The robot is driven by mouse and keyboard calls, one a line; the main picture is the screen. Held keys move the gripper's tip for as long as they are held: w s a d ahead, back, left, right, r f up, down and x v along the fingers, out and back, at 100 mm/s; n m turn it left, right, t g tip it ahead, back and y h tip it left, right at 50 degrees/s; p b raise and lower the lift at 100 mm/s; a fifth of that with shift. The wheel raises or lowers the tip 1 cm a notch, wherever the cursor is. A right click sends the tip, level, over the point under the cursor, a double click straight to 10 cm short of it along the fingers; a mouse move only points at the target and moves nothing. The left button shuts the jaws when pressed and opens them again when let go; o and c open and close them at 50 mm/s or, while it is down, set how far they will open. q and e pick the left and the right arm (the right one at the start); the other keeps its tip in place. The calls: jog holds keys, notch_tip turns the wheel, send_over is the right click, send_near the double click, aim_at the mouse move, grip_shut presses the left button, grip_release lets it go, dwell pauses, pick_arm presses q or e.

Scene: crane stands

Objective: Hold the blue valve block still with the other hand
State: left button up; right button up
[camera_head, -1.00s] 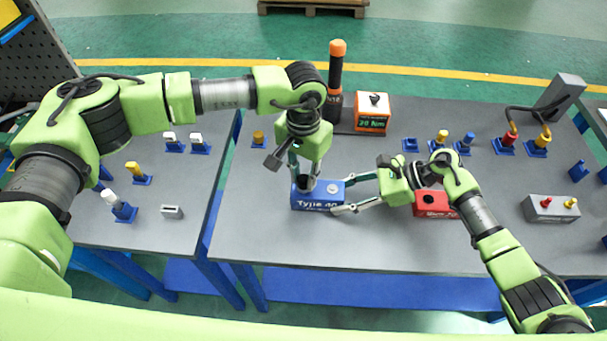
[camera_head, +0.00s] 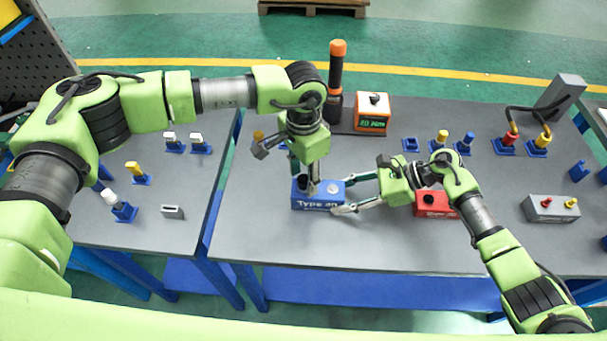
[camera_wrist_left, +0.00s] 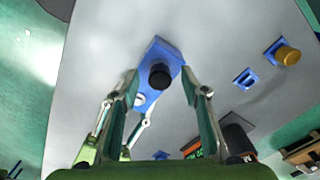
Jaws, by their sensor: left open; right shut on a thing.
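The blue valve block (camera_head: 318,206), lettered "Type" on its front, sits on the grey table. It has a black round part on top at its left and a pale disc at its right. It also shows in the left wrist view (camera_wrist_left: 163,50). My right gripper (camera_head: 346,195) comes from the right and is shut on the block. My left gripper (camera_head: 306,182) points down from above over the black part; its fingers stand apart. In the left wrist view the black part (camera_wrist_left: 160,77) lies between these open fingers; I cannot tell whether they touch it.
A red block (camera_head: 433,208) stands right of the blue one, partly behind my right arm. Behind are an orange box with a display (camera_head: 373,113) and a black tool with an orange top (camera_head: 337,70). A grey block (camera_head: 550,209) stands at right. The front table strip is clear.

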pick_arm(q)
jog(key=shift+c, duration=0.5)
jog(key=n, duration=1.3)
jog(key=shift+n, duration=0.4)
jog(key=n, duration=0.6)
jog(key=shift+d, duration=0.1)
jog(key=n, duration=0.6)
